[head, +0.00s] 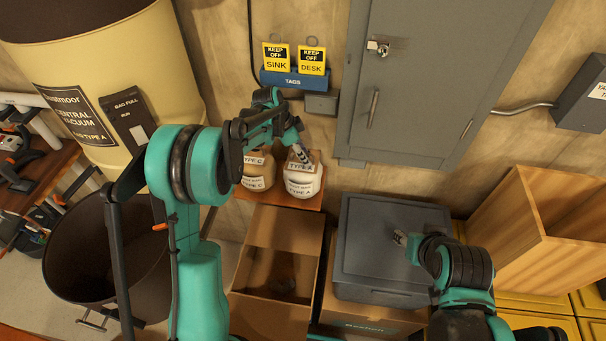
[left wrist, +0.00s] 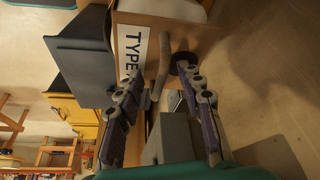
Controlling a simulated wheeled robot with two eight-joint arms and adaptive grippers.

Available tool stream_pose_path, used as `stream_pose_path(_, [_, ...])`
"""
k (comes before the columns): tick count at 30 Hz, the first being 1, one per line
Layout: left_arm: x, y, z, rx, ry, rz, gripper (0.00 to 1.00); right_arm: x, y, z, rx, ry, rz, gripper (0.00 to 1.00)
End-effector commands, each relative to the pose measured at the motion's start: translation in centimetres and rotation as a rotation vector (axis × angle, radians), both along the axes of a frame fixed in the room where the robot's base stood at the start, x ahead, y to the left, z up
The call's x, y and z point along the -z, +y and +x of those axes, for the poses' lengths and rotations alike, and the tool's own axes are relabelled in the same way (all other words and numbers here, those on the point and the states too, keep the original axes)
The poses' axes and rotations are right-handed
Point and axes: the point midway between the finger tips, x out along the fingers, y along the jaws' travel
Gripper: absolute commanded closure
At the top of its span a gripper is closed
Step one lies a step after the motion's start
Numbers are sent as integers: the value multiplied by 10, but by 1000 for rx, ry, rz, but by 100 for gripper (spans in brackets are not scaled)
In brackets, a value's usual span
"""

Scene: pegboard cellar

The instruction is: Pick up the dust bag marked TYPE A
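The dust bag marked TYPE A (head: 301,188) is a pale rounded bag with a brown card collar. It stands upright on a small wooden shelf (head: 277,200), right of a similar bag marked TYPE C (head: 257,181). My left gripper (head: 301,154) reaches down over its collar. In the left wrist view, my left gripper (left wrist: 161,80) has its fingers apart, close to a card collar with a label (left wrist: 132,50) reading "TYPE"; its letter is hidden. I cannot tell whether they touch it. My right gripper (head: 400,239) hangs over the dark grey box, its finger gap unclear.
An open cardboard box (head: 283,232) stands below the shelf. A dark grey lidded box (head: 385,262) is right of it. A blue tag holder (head: 294,80) and a grey cabinet (head: 440,60) are on the wall behind. A cream vacuum drum (head: 150,50) stands left.

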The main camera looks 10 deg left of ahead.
Motion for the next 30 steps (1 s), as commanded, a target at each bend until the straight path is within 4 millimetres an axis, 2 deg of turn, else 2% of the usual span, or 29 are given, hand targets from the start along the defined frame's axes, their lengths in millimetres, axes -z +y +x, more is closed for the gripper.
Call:
stream_pose_path(1, [0,0,0,0,0,0,62,0,0,0,0,0,0,60])
stream_pose_path(5, [0,0,0,0,0,0,97,0,0,0,0,0,0,60])
stream_pose_path(6, [0,0,0,0,0,0,100,0,0,0,0,0,0,60])
stream_pose_path(20, [-3,0,-2,0,0,0,100,0,0,0,0,0,0,60])
stream_pose_path(26, [-22,0,-4,0,0,0,100,0,0,0,0,0,0,60])
stream_pose_path(30, [-46,0,-4,0,0,0,100,-2,0,0,0,0,0,60])
